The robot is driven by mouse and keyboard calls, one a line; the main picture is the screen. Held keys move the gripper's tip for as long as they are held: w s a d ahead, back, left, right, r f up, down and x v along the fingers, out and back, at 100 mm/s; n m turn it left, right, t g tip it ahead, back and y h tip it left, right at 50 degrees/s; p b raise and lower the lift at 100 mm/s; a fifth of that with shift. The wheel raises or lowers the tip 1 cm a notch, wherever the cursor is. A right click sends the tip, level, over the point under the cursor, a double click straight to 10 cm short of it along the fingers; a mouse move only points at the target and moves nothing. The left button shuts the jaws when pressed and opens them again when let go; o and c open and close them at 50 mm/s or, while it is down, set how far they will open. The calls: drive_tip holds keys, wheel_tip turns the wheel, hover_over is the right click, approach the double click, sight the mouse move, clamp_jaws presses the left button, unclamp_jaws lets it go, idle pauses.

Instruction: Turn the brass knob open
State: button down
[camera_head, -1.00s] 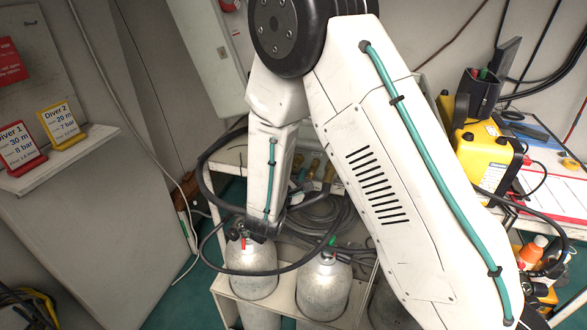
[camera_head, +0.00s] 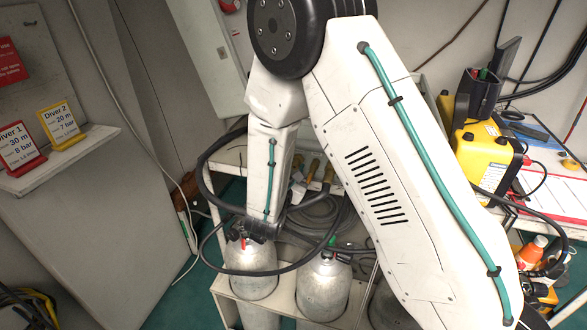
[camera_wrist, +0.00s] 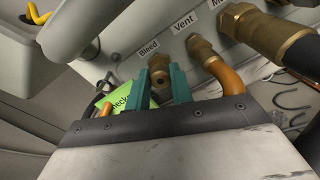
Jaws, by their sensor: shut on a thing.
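The brass knob (camera_wrist: 159,69) sits on the pale panel (camera_wrist: 120,56) below the label "Bleed", in the middle of the wrist view. My gripper (camera_wrist: 166,80) has two teal fingers, one on each side of the knob, and is shut on it. The fingers hide part of the knob, so its turn angle cannot be told. In the head view my arm hides the knob, and my fingertips cannot be made out.
Right of the knob, a brass fitting (camera_wrist: 200,50) under "Vent" carries an orange hose (camera_wrist: 229,77). A larger brass fitting (camera_wrist: 250,28) has a black hose. A green tag (camera_wrist: 122,97) hangs close left. Grey cylinders (camera_head: 323,285) stand below my arm.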

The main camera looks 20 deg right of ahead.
drive_tip(key=n, duration=1.2)
drive_tip(key=shift+a+n, duration=0.1)
drive_tip(key=shift+n, duration=0.3)
idle(0.3)
drive_tip(key=c, duration=1.2)
unclamp_jaws()
drive_tip(key=shift+a, duration=0.1)
drive_tip(key=shift+c, duration=0.2)
drive_tip(key=v, duration=0.7)
drive_tip(key=shift+s, duration=0.35)
drive_tip(key=shift+a+f, duration=0.1)
